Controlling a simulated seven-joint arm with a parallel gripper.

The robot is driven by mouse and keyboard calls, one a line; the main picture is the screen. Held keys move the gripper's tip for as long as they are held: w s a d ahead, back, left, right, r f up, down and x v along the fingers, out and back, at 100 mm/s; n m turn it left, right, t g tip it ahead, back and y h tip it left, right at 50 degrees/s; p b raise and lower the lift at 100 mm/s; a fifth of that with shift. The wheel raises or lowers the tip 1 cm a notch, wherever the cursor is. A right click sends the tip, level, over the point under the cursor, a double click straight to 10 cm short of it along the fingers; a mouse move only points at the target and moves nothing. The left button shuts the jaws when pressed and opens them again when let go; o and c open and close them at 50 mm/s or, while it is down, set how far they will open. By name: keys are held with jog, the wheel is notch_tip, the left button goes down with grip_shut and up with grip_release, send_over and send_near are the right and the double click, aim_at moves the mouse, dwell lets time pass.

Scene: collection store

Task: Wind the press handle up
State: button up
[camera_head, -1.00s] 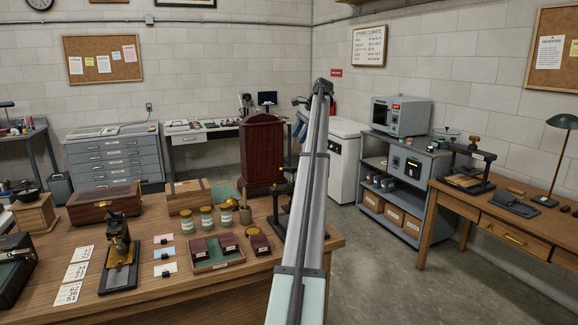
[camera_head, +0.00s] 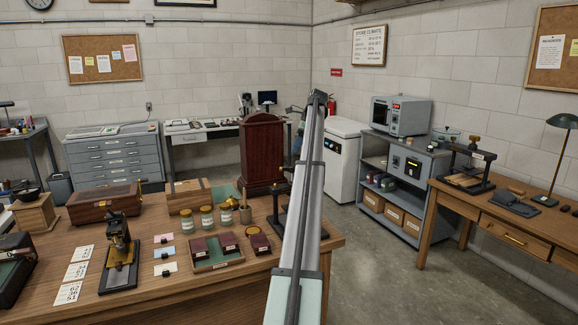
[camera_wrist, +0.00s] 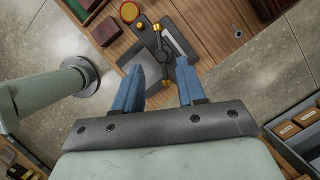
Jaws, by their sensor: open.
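A dark press-like device (camera_head: 284,208) stands near the right end of the big wooden table, partly hidden behind my arm in the head view. In the wrist view this dark device (camera_wrist: 184,48) lies below my gripper, with brass knobs and a pale lever-like bar (camera_wrist: 174,38). I cannot tell for sure which part is the handle. My gripper (camera_wrist: 160,75) has its two blue fingers apart, with nothing between them. It is above the table's end, apart from the device as far as I can tell. In the head view my arm mostly hides it.
A similar black frame with brass knobs (camera_head: 474,165) stands on the right wooden bench (camera_head: 440,193). Jars (camera_head: 207,215), a green-lined tray (camera_head: 216,266) and a tall red-brown case (camera_head: 262,150) stand near the device. Open floor (camera_head: 385,275) lies right of the table.

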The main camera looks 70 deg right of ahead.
aim_at(292, 174)
jog(key=x, duration=0.9)
grip_shut()
